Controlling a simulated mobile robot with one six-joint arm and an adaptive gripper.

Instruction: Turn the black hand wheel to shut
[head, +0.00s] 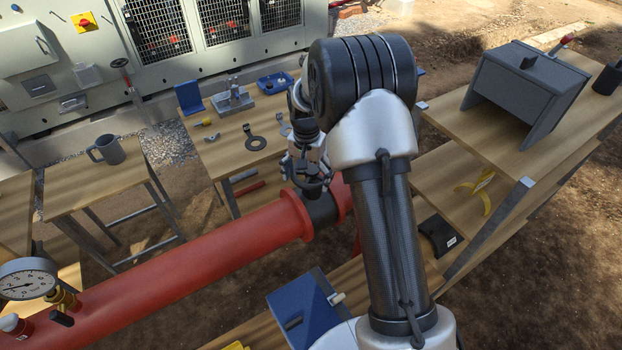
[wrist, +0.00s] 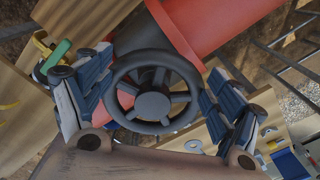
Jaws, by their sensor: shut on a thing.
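The black hand wheel (wrist: 153,107), a spoked ring with a round hub, fills the middle of the wrist view. It sits on a dark valve body (wrist: 152,58) joined to the red pipe (wrist: 210,25). My gripper (wrist: 156,100) has one finger on each side of the wheel, shut on its rim. In the head view my gripper (head: 310,181) is at the dark valve section of the pipe, just left of my arm. There the wheel is mostly hidden by the gripper. I cannot tell how far the wheel is turned.
The red pipe runs to a pressure gauge (head: 27,279) at lower left. A table with tools (head: 215,158) stands behind, and a small table with a grey mug (head: 106,149) is at left. A wooden shelf with a grey box (head: 525,90) is at right. A blue box (head: 302,312) is below.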

